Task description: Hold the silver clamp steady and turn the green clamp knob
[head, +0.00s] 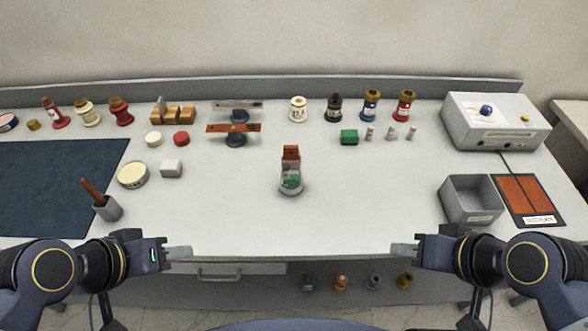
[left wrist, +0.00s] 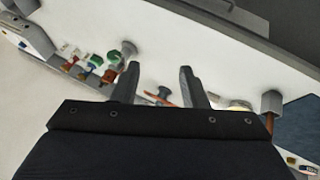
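The silver clamp (head: 291,190) stands upright near the middle of the white table, with the green clamp knob (head: 291,181) low on its front and a brown-red block at its top. In the left wrist view the clamp (left wrist: 128,48) and green knob (left wrist: 113,57) appear beyond the left finger. My left gripper (head: 179,252) is at the table's front edge, left of the clamp and apart from it; the left wrist view shows its fingers (left wrist: 158,80) spread and empty. My right gripper (head: 403,249) is at the front edge on the right, apart from everything; its finger gap cannot be made out.
A grey bin (head: 470,206) and a control box (head: 495,122) stand right. Spools line the back. The table around and in front of the clamp is clear.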

